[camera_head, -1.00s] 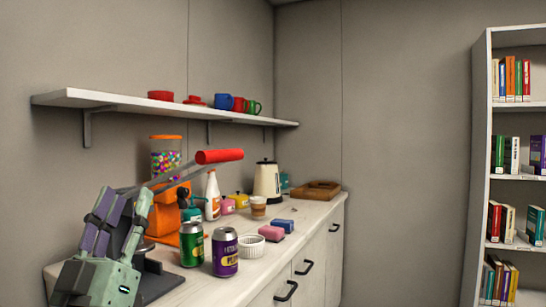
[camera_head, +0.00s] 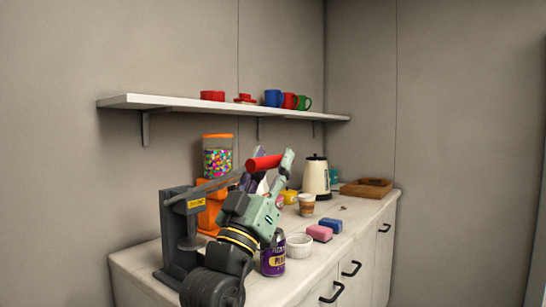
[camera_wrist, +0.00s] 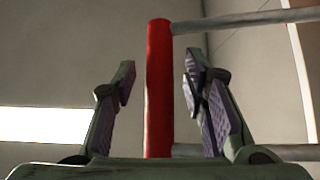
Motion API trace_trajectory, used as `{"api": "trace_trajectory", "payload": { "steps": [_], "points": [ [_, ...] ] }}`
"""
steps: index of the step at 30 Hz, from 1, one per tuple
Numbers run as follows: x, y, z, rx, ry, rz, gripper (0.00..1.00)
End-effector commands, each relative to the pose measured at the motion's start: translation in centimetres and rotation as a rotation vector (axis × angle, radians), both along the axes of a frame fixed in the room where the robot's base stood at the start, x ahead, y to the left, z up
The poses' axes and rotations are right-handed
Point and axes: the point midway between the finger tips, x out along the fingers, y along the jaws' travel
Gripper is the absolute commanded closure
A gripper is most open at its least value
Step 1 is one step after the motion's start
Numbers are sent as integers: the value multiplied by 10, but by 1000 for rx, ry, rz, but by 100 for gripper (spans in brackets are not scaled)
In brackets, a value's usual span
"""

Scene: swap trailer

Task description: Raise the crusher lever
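The crusher (camera_head: 178,235) stands at the near left end of the counter, a dark grey upright frame with a yellow label. Its grey lever arm slopes up to the right and ends in a red lever handle (camera_head: 264,163). My gripper (camera_head: 272,166) is at the handle, with its fingers pointing up on either side of it. In the wrist view the red handle (camera_wrist: 159,90) stands upright between the two fingers, with a gap on both sides. My gripper (camera_wrist: 158,85) is open and appears not to touch the handle.
A purple can (camera_head: 272,262) stands on the counter (camera_head: 345,225), partly behind my arm. A white ramekin (camera_head: 299,246), sponges (camera_head: 320,233), a cup (camera_head: 306,205) and a kettle (camera_head: 316,178) stand further right. A candy dispenser (camera_head: 217,160) is behind the lever. A shelf (camera_head: 230,110) with mugs runs above.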

Motion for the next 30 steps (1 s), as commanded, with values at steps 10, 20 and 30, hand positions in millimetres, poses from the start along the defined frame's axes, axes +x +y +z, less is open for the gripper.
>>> {"api": "trace_trajectory", "payload": {
  "steps": [10, 20, 30],
  "points": [
    [2, -2, 2, 0, 0, 0, 61],
    [2, -1, 2, 0, 0, 0, 83],
    [2, -1, 2, 0, 0, 0, 100]
  ]
}}
